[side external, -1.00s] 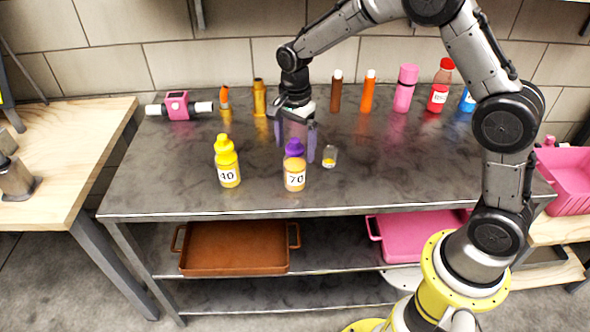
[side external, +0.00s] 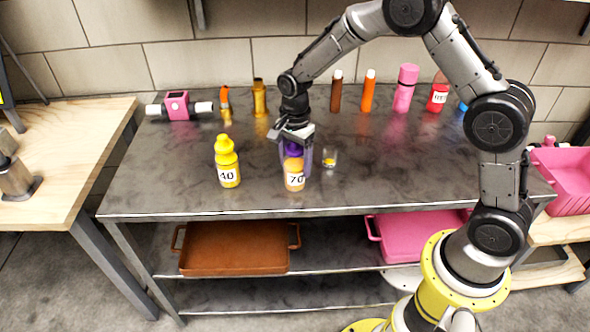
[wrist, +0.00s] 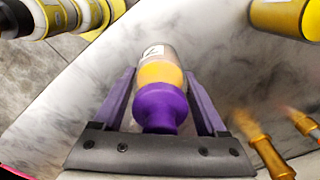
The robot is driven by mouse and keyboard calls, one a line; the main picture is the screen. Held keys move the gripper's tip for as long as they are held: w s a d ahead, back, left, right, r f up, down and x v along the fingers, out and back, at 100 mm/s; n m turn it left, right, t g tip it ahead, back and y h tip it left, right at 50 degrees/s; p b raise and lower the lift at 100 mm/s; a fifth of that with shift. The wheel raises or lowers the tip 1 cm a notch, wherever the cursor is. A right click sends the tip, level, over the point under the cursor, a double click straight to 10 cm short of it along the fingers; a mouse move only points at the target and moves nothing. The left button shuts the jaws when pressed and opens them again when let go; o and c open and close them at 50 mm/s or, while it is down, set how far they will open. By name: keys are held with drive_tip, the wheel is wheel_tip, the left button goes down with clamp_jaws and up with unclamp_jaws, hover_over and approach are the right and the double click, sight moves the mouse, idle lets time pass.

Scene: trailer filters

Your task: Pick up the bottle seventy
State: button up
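The bottle seventy (side external: 294,181) stands upright on the dark table near its front edge. It has an orange-yellow body, a purple cap and a white label reading 70. In the wrist view the bottle (wrist: 160,85) lies between the two purple fingers, cap nearest the palm. My gripper (side external: 296,160) reaches down over it from above and behind. In the wrist view my gripper (wrist: 158,95) is open, with a gap visible between each finger and the bottle. In the side view the gripper hides part of the cap.
A yellow bottle labelled 40 (side external: 227,170) stands to the left. A small clear jar (side external: 330,157) is close on the right. A pink device (side external: 178,106) and several bottles, including a pink one (side external: 404,90), line the back. Brown (side external: 235,262) and pink trays are below.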

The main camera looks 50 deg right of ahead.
clamp_jaws()
drive_tip(key=shift+w+r, duration=0.1)
drive_tip(key=shift+r, duration=0.1)
drive_tip(key=shift+r, duration=0.65)
drive_tip(key=s+r, duration=1.2)
drive_tip(key=s, duration=0.2)
wheel_tip(320, 180, up, 9)
drive_tip(key=shift+r, duration=0.2)
drive_tip(key=shift+d, duration=0.1)
